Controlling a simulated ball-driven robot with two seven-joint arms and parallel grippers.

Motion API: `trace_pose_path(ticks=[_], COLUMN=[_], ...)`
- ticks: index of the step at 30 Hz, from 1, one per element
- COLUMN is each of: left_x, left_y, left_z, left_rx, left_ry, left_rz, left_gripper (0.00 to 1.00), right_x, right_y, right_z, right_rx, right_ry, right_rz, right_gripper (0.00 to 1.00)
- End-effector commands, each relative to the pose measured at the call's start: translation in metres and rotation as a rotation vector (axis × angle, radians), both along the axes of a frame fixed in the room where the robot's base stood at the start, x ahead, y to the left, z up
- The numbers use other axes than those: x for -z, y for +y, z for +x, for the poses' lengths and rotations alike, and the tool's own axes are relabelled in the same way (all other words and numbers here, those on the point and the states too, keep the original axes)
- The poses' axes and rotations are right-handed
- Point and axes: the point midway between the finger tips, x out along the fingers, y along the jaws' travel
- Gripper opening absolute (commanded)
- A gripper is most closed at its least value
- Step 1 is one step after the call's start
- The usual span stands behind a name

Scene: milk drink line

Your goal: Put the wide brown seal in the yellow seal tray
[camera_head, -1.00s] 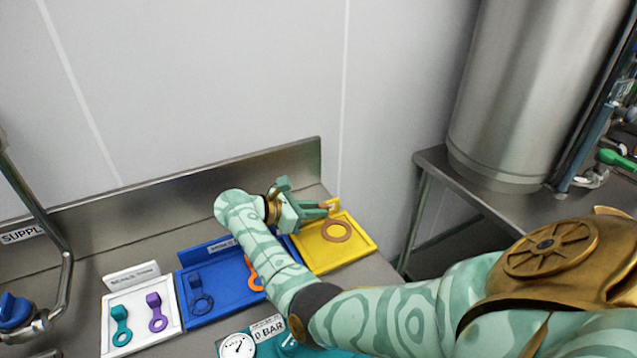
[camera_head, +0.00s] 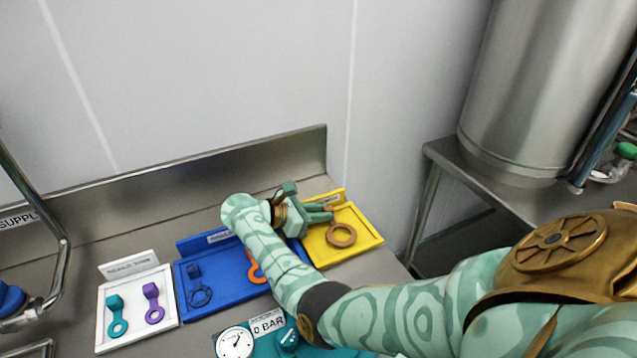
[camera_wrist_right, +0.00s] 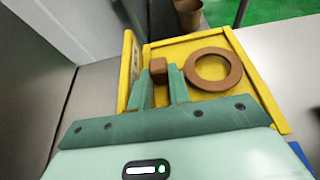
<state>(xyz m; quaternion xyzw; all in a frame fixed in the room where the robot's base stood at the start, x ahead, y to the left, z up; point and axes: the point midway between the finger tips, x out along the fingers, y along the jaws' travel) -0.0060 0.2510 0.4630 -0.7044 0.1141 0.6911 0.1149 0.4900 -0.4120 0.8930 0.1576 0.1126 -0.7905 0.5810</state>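The wide brown seal (camera_head: 341,235) is a flat ring with a small block-like tab, which shows in the wrist view (camera_wrist_right: 212,69). My right gripper (camera_head: 323,213) has its two fingers (camera_wrist_right: 160,75) on either side of the tab, closed on it. The ring extends to the right of the fingers in the wrist view, over the yellow seal tray (camera_head: 320,256), inside its rim (camera_wrist_right: 262,85). I cannot tell whether the ring touches the tray floor. My left gripper is out of view.
A blue tray (camera_head: 225,292) with a dark blue seal (camera_head: 200,295) and an orange seal (camera_head: 254,268) adjoins the yellow tray. A white tray (camera_head: 136,335) holds teal and purple seals. A metal backsplash (camera_head: 170,203) runs behind. A gauge (camera_head: 235,343) sits in front.

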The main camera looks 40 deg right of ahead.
Motion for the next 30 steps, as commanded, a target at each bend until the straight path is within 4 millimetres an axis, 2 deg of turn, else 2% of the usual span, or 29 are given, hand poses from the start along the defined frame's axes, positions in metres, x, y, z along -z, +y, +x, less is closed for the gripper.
trace_pose_path(ticks=[1,2,3,11,16,18,24,30], left_x=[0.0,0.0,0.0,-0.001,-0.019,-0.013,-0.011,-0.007], left_y=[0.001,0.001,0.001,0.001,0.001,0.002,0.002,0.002], left_z=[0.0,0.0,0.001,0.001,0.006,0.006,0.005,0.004], left_rx=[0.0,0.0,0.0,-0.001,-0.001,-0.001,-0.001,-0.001], left_ry=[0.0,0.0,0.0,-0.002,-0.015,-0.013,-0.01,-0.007], left_rz=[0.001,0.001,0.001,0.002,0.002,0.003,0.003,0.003], left_gripper=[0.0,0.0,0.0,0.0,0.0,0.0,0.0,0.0], right_x=[0.001,0.001,0.001,0.001,-0.019,-0.018,-0.037,-0.051], right_y=[0.001,0.001,0.001,0.001,0.001,0.017,0.062,0.095], right_z=[-0.001,-0.001,-0.001,-0.001,-0.001,0.005,0.019,0.029], right_rx=[0.001,0.001,0.001,0.0,-0.001,-0.003,-0.003,0.0], right_ry=[0.003,0.003,0.003,0.004,0.001,-0.001,0.0,0.002], right_rz=[0.003,0.003,0.003,0.003,0.003,0.006,0.005,0.005], right_gripper=[0.3,0.38,0.41,0.41,0.41,0.41,0.41,0.41])
